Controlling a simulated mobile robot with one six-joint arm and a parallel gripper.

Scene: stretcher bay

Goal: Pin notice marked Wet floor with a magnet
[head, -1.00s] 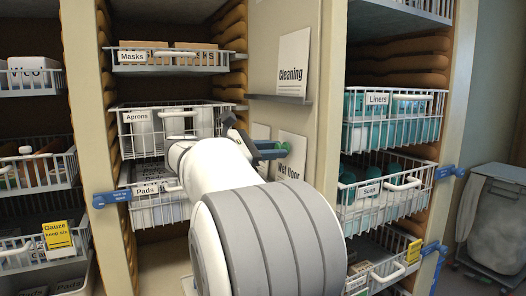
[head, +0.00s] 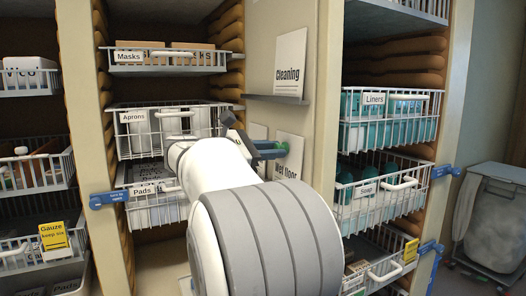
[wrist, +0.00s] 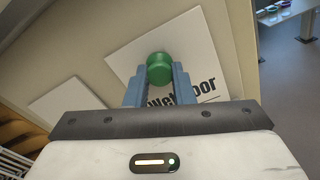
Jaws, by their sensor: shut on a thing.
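The notice marked Wet floor (head: 289,170) is a white sheet on the beige panel between the shelf bays, below the Cleaning notice. Its lower part is hidden by my arm in the head view. In the wrist view the notice (wrist: 205,85) looks tilted, with its lettering partly covered by my gripper. My gripper (head: 271,150) is shut on a green round magnet (wrist: 160,68). The magnet is in front of the upper part of the notice; I cannot tell whether it touches the sheet.
A Cleaning notice (head: 289,62) stands on a narrow grey ledge (head: 278,98) above. Another white sheet (wrist: 66,105) is to the left of the Wet floor notice. Wire baskets labelled Aprons (head: 160,132) and Liners (head: 392,120) flank the panel.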

